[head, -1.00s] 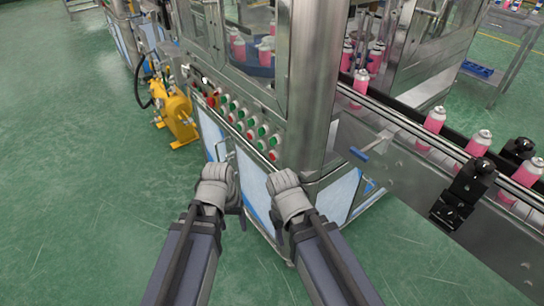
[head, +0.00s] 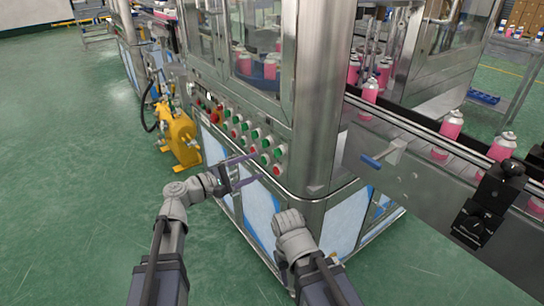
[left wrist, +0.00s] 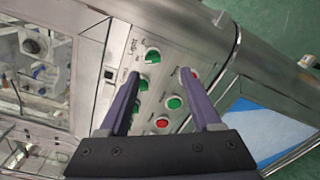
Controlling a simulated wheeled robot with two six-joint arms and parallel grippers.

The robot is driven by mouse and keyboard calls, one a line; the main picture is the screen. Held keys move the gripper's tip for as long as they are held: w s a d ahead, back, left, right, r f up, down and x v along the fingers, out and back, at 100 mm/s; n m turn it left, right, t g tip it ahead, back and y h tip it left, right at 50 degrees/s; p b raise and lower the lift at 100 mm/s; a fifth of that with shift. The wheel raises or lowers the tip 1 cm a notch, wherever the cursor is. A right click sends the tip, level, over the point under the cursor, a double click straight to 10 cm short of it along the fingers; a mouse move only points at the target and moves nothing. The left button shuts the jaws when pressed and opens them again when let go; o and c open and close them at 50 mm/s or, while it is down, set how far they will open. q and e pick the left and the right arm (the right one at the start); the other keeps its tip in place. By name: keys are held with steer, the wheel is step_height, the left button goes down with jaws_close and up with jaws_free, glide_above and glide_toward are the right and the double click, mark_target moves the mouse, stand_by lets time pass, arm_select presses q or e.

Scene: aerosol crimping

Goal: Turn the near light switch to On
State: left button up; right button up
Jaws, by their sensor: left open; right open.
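The near light switch is a green knob (left wrist: 152,55) beside the printed word "Light" in the left wrist view. In the head view it appears to be the green knob (head: 280,150) at the near end of the control panel's upper row. I cannot tell which way it is turned. My left gripper (head: 257,166) is open and empty in front of the panel's near end. In the left wrist view its two fingers (left wrist: 158,73) reach over the panel, just below the light knob and apart from it. My right gripper (head: 298,240) is open, low beside the cabinet corner; its fingers are mostly hidden.
Other green and red controls (left wrist: 174,103) sit close around the fingers. A steel corner post (head: 313,110) stands just right of the panel. A conveyor (head: 425,135) with pink cans extends right. A yellow machine (head: 179,138) stands left on open green floor.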

mark_target(277, 153)
arm_select(q)
steer(key=x, duration=0.7)
steer(key=shift+w+r+t, duration=0.3)
steer(key=shift+w+r, duration=0.15)
steer(key=shift+r, duration=0.1)
steer(key=shift+d, duration=0.15)
jaws_close()
